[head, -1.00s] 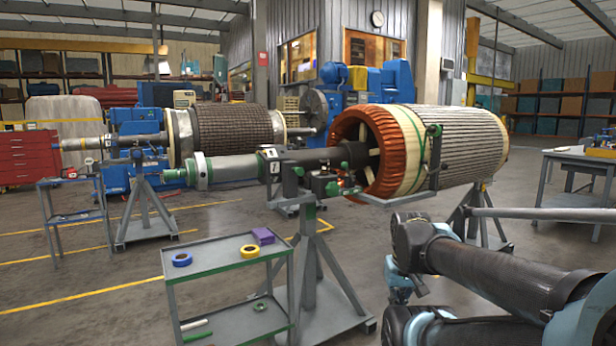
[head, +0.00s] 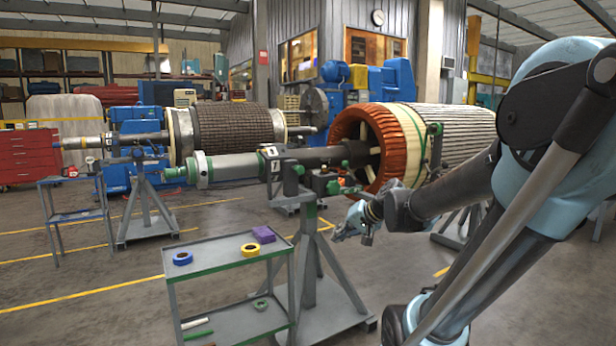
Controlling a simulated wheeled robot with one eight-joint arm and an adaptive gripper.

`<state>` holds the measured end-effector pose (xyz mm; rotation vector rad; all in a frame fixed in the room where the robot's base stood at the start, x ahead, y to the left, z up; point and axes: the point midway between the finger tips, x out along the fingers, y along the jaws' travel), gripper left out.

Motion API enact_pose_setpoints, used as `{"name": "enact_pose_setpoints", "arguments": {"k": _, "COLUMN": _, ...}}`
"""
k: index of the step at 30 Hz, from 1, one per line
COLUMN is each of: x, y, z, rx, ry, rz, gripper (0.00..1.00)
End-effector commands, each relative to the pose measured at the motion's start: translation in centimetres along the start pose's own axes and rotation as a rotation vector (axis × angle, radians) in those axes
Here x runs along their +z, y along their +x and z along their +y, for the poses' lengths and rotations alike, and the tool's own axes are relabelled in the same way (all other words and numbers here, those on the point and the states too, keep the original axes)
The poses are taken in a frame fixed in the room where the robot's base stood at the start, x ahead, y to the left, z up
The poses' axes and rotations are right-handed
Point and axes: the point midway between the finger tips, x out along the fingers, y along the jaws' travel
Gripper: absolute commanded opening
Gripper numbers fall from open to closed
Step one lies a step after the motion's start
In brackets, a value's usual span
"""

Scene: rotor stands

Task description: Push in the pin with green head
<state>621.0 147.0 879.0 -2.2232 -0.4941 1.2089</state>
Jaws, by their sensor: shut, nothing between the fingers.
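Small green heads show on the near rotor stand (head: 308,240). One green head (head: 333,187) sits on the dark block at the right of the stand's top, and another green part (head: 298,169) is on the upright bracket. I cannot tell which is the pin's head, or how far a pin stands out. My gripper (head: 350,234) is shut and empty. It hangs right of and below the dark block, apart from it in the picture, in front of the stand's right side.
A shaft (head: 235,165) runs across the stand into a copper-wound rotor (head: 353,125). My arm covers much of the right side.

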Motion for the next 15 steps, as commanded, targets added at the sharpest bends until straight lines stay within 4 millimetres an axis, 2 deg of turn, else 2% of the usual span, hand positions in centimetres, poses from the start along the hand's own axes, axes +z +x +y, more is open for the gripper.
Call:
{"name": "enact_pose_setpoints", "arguments": {"k": 1, "x": -1.8, "y": 0.7, "z": -1.4, "rx": -0.049, "ry": 0.030, "rz": 0.030, "gripper": 0.00}}
{"name": "enact_pose_setpoints", "arguments": {"k": 6, "x": -7.6, "y": 2.4, "z": -5.3, "rx": -0.215, "ry": 0.155, "rz": 0.137, "gripper": 0.00}}
{"name": "enact_pose_setpoints", "arguments": {"k": 9, "x": -11.0, "y": 3.3, "z": -7.1, "rx": -0.305, "ry": 0.239, "rz": 0.198, "gripper": 0.00}}
{"name": "enact_pose_setpoints", "arguments": {"k": 15, "x": -17.4, "y": 4.9, "z": -9.1, "rx": -0.464, "ry": 0.423, "rz": 0.309, "gripper": 0.00}}
